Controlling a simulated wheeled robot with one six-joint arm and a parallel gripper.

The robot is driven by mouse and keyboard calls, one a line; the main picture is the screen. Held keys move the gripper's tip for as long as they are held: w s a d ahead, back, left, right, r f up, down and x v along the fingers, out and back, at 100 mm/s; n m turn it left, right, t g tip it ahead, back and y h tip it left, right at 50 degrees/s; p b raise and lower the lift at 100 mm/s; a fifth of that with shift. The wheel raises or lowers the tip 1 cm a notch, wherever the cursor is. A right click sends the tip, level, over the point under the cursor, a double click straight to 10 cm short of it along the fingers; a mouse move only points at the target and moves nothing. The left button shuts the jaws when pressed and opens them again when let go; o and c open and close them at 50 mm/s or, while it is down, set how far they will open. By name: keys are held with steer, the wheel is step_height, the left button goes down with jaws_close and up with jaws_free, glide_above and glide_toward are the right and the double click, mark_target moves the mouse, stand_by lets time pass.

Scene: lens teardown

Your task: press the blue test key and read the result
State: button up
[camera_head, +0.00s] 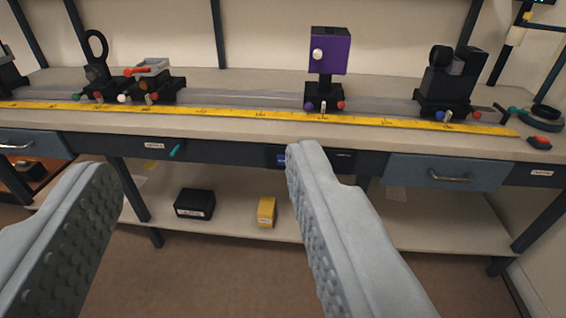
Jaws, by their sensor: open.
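My gripper (203,168) is open and empty, its two grey, studded fingers far apart in front of the bench. A small blue patch (282,160), which looks like the blue test key, sits on the dark front rail of the bench. It is just left of my right fingertip, which hides part of it. A dark panel with faint bluish marks (343,158) shows right of that fingertip. It may be a readout, but I cannot read anything on it. I cannot tell how far the fingertip is from the rail.
A purple block on a mount (330,50) and other black mounts (447,85) stand along a rail behind a yellow ruler (230,112). A teal handle (175,152) sticks out left. A grey-blue drawer (440,172) is right. A black box (194,204) and yellow box (266,211) lie below.

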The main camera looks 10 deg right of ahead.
jaws_close()
stand_by(1.5)
